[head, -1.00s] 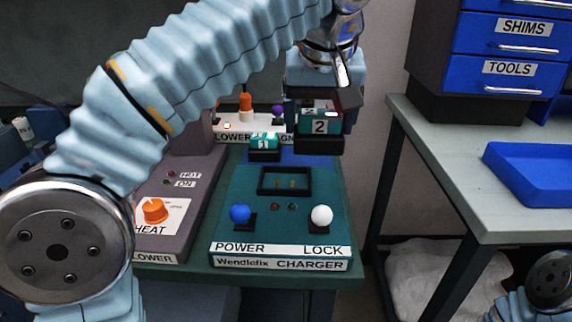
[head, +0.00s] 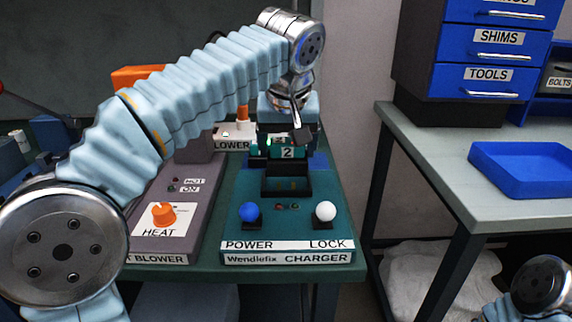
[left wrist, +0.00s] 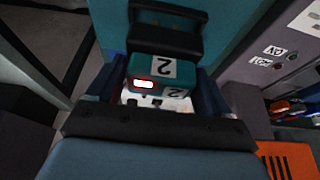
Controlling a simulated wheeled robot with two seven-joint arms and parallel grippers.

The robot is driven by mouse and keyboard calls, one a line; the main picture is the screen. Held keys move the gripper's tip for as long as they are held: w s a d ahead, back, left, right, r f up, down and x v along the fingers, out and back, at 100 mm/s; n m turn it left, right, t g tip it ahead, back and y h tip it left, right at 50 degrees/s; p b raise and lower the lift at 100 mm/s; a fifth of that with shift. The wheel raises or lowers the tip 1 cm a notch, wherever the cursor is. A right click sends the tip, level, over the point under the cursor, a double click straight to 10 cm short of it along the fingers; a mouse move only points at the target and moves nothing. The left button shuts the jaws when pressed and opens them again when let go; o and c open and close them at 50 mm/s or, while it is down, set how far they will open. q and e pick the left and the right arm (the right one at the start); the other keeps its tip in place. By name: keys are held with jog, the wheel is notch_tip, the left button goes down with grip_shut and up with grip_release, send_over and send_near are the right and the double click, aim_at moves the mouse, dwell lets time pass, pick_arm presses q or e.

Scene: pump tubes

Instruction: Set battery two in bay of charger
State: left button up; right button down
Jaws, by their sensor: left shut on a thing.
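Battery two (head: 288,152), teal with a white "2" label, is in the jaws of my left gripper (head: 288,137). It also shows in the left wrist view (left wrist: 150,68), between the fingers, with a lit red-white spot on it. The charger (head: 240,190) is a teal box with a black-framed bay (head: 287,187) on its top. In the head view the battery appears just behind and above the bay; the exact gap cannot be told. The bay frame (left wrist: 165,40) also shows beyond the battery in the left wrist view. My right gripper is out of view.
The charger carries a blue POWER knob (head: 249,211) and a white LOCK knob (head: 324,210) in front of the bay. A grey blower with an orange HEAT knob (head: 160,214) stands to its left. A blue tray (head: 530,168) lies on the separate right bench.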

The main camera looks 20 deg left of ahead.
aim_at(286, 158)
pick_arm(q)
jog(key=x, duration=0.4)
jog(key=shift+w+a+f+b, duration=0.1)
jog(key=shift+a+f+b, duration=0.05)
jog(key=shift+b, duration=0.2)
jog(key=shift+f, duration=0.45)
jog(key=shift+f, duration=0.2)
jog(key=o, duration=1.2)
jog(key=shift+r, duration=0.3)
jog(key=p+v, duration=0.2)
jog(key=v, duration=1)
jog(key=shift+f, duration=0.1)
